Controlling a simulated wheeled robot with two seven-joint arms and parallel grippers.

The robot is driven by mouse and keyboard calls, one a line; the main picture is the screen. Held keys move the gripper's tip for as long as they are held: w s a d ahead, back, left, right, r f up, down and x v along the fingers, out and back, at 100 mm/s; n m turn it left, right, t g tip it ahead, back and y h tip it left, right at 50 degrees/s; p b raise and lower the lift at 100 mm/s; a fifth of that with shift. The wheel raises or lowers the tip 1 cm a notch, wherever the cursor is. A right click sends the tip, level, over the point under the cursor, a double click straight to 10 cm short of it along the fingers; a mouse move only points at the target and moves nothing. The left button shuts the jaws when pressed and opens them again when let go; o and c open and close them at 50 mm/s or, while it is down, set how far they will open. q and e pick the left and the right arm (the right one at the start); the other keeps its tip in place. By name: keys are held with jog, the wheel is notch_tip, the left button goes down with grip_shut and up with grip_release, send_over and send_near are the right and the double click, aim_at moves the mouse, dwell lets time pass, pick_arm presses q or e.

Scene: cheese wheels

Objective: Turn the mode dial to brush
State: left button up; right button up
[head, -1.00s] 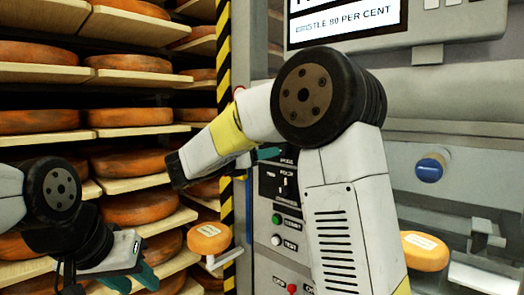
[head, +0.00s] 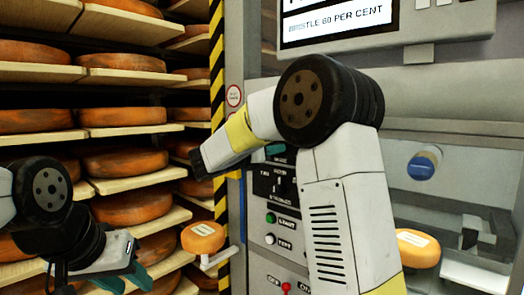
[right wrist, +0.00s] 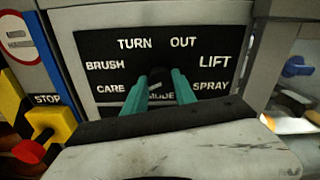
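The mode dial (right wrist: 158,76) is a dark knob on a black panel in the right wrist view. Labels around it read TURN, OUT, BRUSH, LIFT, CARE, SPRAY and MODE; its pointer is hidden. My right gripper (right wrist: 160,88) has its teal fingers on both sides of the knob, with no clear gap between them and it. In the head view my right gripper (head: 274,151) is at the panel, mostly behind my own arm. My left gripper (head: 122,280) is open and empty at the lower left, away from the panel.
Cheese shelves (head: 127,130) fill the left. A cheese wheel (head: 203,238) sits on a bracket beside the panel; another (head: 418,248) lies at right. Below are green (head: 271,218) and white (head: 270,239) buttons. A red-and-yellow STOP control (right wrist: 45,135) is near the right wrist.

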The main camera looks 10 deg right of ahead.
grip_shut()
jog(key=m, duration=0.8)
jog(key=shift+m, duration=0.3)
dwell(0.4)
jog(key=o, duration=0.8)
grip_release()
